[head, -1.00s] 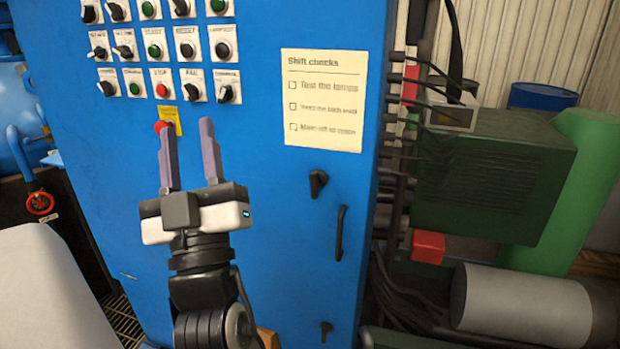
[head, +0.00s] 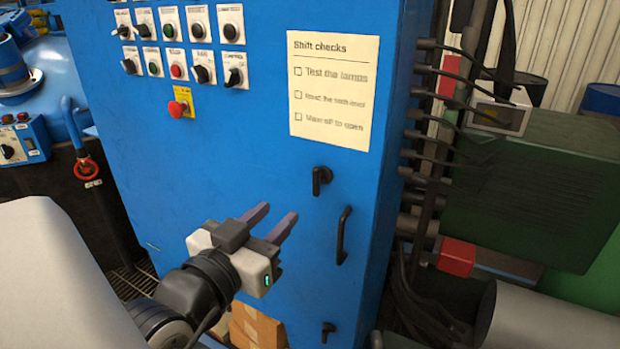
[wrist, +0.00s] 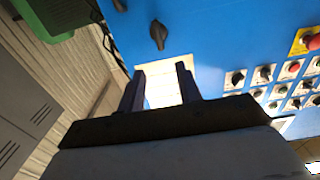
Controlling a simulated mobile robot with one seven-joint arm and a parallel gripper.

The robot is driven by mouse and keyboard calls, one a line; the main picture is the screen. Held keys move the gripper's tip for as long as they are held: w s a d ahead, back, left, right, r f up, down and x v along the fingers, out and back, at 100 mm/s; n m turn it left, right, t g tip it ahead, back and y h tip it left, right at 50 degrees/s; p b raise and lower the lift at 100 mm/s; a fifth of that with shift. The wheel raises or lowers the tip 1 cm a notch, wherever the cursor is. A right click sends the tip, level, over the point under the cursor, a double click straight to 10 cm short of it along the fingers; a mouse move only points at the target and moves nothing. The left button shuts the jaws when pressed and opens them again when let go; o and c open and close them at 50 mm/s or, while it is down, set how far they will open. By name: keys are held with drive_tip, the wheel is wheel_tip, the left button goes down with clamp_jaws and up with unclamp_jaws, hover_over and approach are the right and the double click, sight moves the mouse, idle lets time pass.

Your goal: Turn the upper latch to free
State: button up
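The upper latch (head: 321,180) is a small black lever on the blue cabinet door, above the black door handle (head: 342,235). In the wrist view the latch (wrist: 158,34) shows near the top, beyond the fingertips. A lower latch (head: 328,331) sits near the bottom of the door. My gripper (head: 277,218) is open and empty, with its two purple-grey fingers apart. It is to the left of the latch and lower in the head view, and does not touch it. In the wrist view my gripper (wrist: 158,72) shows its fingers in front of the paper notice.
The blue cabinet (head: 225,150) carries rows of knobs, a red emergency button (head: 178,108) and a shift checks notice (head: 333,90). Cables and a dark green box (head: 530,190) stand to its right. A cardboard box (head: 258,325) lies low behind my arm.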

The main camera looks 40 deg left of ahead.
sight(315, 177)
drive_tip(key=p+x, duration=0.2)
drive_tip(key=x, duration=1)
drive_tip(key=shift+f, duration=0.1)
clamp_jaws()
